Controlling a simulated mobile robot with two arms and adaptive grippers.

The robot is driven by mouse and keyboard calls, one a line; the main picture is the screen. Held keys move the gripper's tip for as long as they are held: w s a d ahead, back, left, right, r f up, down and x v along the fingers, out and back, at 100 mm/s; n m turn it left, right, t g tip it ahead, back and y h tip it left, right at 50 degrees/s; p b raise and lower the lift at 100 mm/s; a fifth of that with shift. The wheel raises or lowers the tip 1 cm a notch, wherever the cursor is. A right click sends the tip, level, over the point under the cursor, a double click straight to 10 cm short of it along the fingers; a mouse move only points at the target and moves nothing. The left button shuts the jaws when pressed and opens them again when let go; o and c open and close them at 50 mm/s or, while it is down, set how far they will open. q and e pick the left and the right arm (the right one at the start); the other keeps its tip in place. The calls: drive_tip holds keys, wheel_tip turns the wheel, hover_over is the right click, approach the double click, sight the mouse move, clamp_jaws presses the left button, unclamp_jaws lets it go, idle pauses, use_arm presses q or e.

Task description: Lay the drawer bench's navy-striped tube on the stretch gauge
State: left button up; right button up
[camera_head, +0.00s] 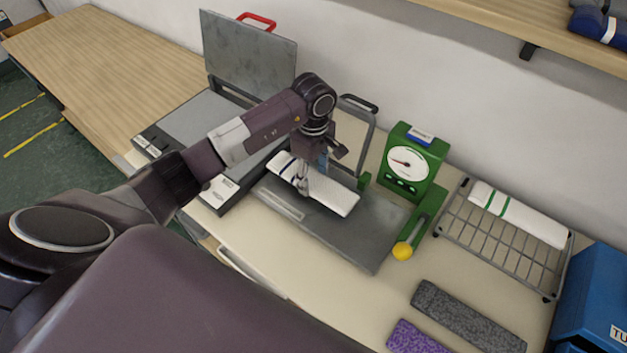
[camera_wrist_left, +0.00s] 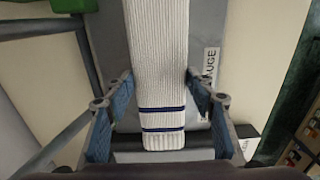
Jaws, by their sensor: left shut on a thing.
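The white ribbed tube with navy stripes (camera_head: 335,196) lies lengthwise over the grey plate of the stretch gauge (camera_head: 345,240). Its striped end points to the back left. My left gripper (camera_head: 304,184) reaches down over the tube and is shut on it near the striped end. In the left wrist view the tube (camera_wrist_left: 157,60) runs between the blue finger pads (camera_wrist_left: 158,88), with the plate and its "GAUGE" label (camera_wrist_left: 210,70) below. I cannot tell whether the tube touches the plate. My right gripper is not in view.
A green dial (camera_head: 410,162) with a yellow knob (camera_head: 402,250) stands right of the plate. A wire rack (camera_head: 500,250) holds a green-striped white tube (camera_head: 515,213). Grey (camera_head: 467,315) and purple (camera_head: 417,338) knitted pieces lie in front. A press with a raised lid (camera_head: 248,60) stands left.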

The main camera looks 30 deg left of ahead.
sight(313, 180)
use_arm(q)
wheel_tip(313, 180, down, 3)
drive_tip(key=shift+r+p, duration=0.1)
drive_tip(key=shift+p, duration=0.2)
drive_tip(key=shift+f+b, duration=0.25)
drive_tip(key=shift+b, duration=0.05)
drive_tip(key=o, duration=0.9)
drive_tip(key=shift+r, duration=0.15)
